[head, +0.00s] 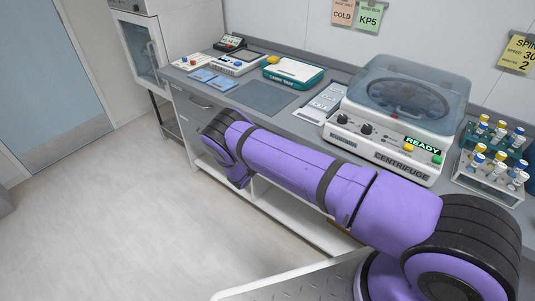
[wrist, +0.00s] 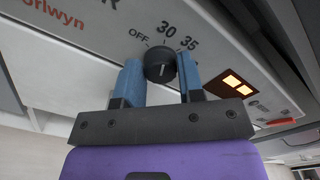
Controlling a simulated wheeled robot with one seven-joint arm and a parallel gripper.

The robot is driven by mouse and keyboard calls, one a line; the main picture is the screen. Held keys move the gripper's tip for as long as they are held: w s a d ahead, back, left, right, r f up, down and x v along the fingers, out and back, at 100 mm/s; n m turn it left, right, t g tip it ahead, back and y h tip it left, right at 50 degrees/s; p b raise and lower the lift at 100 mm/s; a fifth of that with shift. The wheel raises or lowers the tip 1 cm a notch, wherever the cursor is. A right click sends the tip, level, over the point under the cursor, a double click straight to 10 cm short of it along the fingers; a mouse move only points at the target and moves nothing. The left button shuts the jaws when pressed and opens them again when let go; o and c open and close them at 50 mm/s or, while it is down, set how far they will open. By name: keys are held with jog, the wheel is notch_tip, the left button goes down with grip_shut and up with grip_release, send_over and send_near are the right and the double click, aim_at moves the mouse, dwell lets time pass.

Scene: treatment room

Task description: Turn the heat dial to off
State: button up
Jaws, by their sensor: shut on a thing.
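The heat dial (wrist: 159,62) is a round black knob on a pale panel (wrist: 75,38) in the wrist view. Printed marks around it read OFF at its upper left, 30 above and 35 at upper right. I cannot tell for sure which mark its pointer faces. My gripper (wrist: 160,72) has its two blue fingers on either side of the knob and is shut on it. In the head view my purple arm reaches to the left along the counter front; the dial and my fingertips cannot be made out there.
The counter holds a centrifuge (head: 395,110), a teal-and-white device (head: 293,73) and tube racks (head: 488,172). A glass-fronted cabinet (head: 140,45) stands at the left. The floor at left is clear.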

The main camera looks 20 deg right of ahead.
jog(key=n, duration=0.4)
jog(key=shift+n, duration=0.3)
jog(key=n, duration=0.4)
jog(key=shift+w+f, duration=0.1)
jog(key=shift+n, duration=0.3)
jog(key=o, duration=0.9)
jog(key=v, duration=1.1)
